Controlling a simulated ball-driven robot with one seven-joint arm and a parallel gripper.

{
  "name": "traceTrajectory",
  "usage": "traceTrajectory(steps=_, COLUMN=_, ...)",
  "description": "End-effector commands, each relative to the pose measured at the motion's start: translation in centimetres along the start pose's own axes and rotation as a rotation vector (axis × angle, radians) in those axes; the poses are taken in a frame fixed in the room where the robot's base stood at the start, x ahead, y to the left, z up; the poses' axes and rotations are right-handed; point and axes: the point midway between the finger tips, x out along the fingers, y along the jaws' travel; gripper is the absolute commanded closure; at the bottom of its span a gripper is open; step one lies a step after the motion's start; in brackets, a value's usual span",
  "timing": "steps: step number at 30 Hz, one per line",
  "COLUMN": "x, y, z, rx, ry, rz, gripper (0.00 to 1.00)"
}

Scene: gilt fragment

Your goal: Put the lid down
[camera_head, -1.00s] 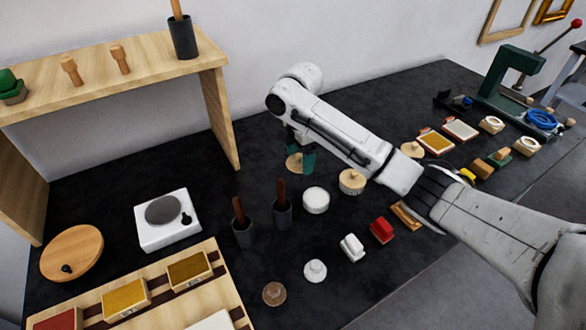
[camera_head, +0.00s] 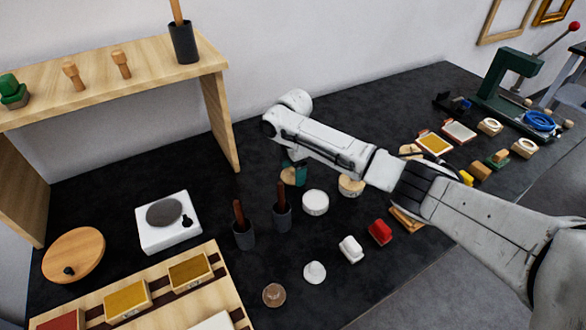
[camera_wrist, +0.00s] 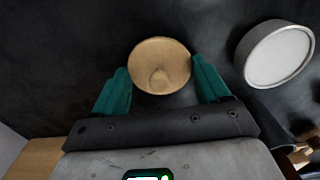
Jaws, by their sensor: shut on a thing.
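The lid is a round pale wooden disc with a small knob; it shows in the wrist view (camera_wrist: 160,52) and partly in the head view (camera_head: 288,176). My gripper (camera_wrist: 160,66) has its green fingers on either side of the lid, shut on it. In the head view my gripper (camera_head: 297,172) is at the end of my arm, behind the white round pot (camera_head: 315,203). That pot also shows in the wrist view (camera_wrist: 278,54), right of the lid and apart from it. I cannot tell whether the lid touches the black tabletop (camera_head: 110,195).
Two dark cups (camera_head: 243,235) (camera_head: 282,218) with brown handles stand in front of my gripper. A round wooden piece (camera_head: 350,187) is partly hidden by my arm. A wooden shelf (camera_head: 215,110) and white scale (camera_head: 168,228) are to the left. Bare tabletop lies behind.

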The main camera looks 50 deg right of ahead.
Motion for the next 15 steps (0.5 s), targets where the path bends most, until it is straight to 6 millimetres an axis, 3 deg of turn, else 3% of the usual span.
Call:
traceTrajectory(steps=2, x=0.30, y=-0.01, z=-0.03, rx=0.000, ry=0.001, rz=-0.001, gripper=0.54)
traceTrajectory(steps=3, x=0.31, y=0.00, z=-0.03, rx=0.000, ry=0.000, rz=0.000, gripper=0.24)
traceTrajectory(steps=11, x=0.23, y=-0.01, z=-0.01, rx=0.000, ry=0.000, rz=0.000, gripper=0.00)
traceTrajectory(steps=15, x=0.23, y=-0.01, z=-0.01, rx=0.000, ry=0.000, rz=0.000, gripper=0.00)
